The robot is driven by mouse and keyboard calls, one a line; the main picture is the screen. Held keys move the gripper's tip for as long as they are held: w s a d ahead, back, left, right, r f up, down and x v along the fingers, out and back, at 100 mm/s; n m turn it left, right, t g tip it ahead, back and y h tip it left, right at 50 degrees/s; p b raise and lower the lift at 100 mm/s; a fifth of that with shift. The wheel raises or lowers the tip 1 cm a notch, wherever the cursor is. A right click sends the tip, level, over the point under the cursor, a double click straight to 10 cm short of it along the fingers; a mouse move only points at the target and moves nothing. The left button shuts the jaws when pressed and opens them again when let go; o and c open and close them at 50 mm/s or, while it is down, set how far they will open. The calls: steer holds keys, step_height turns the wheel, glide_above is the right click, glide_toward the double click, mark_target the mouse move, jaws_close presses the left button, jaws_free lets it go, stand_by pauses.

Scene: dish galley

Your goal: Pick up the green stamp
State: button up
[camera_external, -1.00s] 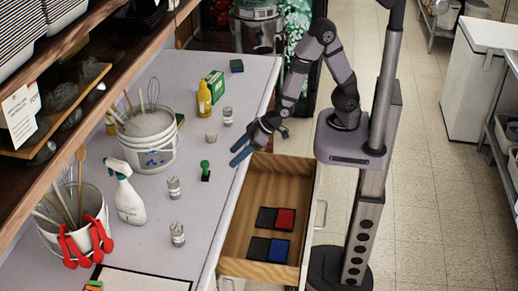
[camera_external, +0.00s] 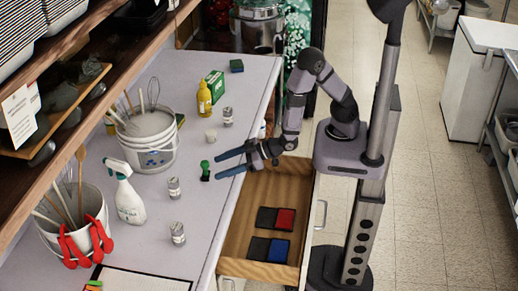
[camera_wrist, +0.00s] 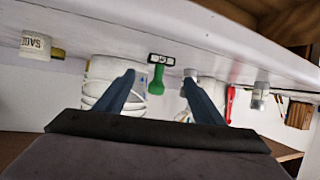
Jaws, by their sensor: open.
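The green stamp (camera_external: 205,168) stands upright on the grey counter, its green handle above a dark base. In the wrist view, the green stamp (camera_wrist: 157,76) appears between and beyond my two blue fingers. My gripper (camera_external: 217,164) is open and empty, just right of the stamp in the outside view, with its fingers pointing toward it. In the wrist view my gripper (camera_wrist: 160,80) has its fingers spread on either side of the stamp's handle. I cannot tell exactly how far the fingertips are from the stamp.
An open drawer (camera_external: 239,225) holds red and blue ink pads below my arm. Small jars (camera_external: 174,187) and a white spray bottle (camera_external: 129,200) stand left of and nearer than the stamp. A white bucket (camera_external: 150,155) of utensils stands behind left.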

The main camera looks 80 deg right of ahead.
mark_target(208, 172)
steer(key=shift+w+f+p, duration=0.25)
steer(key=shift+w+p, duration=0.15)
steer(key=shift+w, duration=0.15)
steer(key=shift+p+x, duration=0.6)
steer(key=shift+x, duration=1.5)
steer(key=shift+s+f, duration=0.15)
steer(key=c, duration=1.1)
